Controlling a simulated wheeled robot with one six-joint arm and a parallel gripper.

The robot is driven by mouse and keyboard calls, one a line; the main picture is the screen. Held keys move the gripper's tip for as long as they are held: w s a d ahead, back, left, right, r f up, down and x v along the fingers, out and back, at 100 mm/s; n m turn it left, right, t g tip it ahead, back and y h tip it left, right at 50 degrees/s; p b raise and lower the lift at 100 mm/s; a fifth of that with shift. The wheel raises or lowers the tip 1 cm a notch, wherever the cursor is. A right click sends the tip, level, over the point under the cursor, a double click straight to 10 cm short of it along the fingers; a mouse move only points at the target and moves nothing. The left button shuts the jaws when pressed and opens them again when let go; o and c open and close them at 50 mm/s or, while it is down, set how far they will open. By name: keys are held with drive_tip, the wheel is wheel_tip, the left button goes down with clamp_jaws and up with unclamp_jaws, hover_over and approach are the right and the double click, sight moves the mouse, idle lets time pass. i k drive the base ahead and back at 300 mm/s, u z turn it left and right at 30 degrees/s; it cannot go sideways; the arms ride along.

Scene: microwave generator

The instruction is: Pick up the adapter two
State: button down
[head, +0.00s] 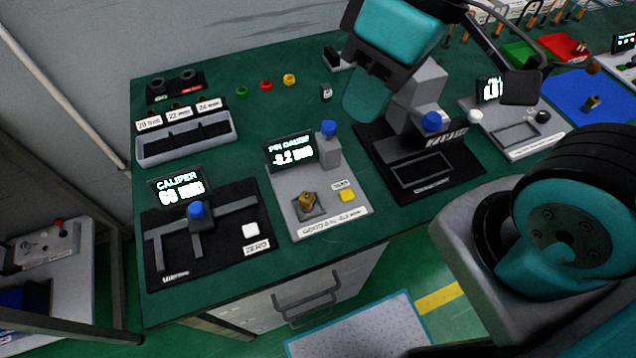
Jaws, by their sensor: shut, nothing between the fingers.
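Two small brass pieces that look like adapters are in view. One brass piece (308,200) sits in the dark square seat of the pin gauge (331,216), at the middle of the bench. The other brass piece (591,103) stands on the blue mat (568,88) at the right. I cannot tell which of them is adapter two. My gripper (364,104) is shut and empty, above the back middle of the bench. It is up and to the right of the pin gauge, apart from both brass pieces.
A caliper station (227,249) stands at the left and a black gauge station (460,178) right of the pin gauge. Red (563,45) and green bins are at the back right.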

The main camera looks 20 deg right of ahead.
sight(306, 201)
drive_tip(key=k, duration=0.5)
drive_tip(key=u, duration=2.05)
drive_tip(key=k, duration=0.7)
drive_tip(key=z, duration=1)
drive_tip(key=i, duration=0.45)
drive_tip(key=u, duration=0.1)
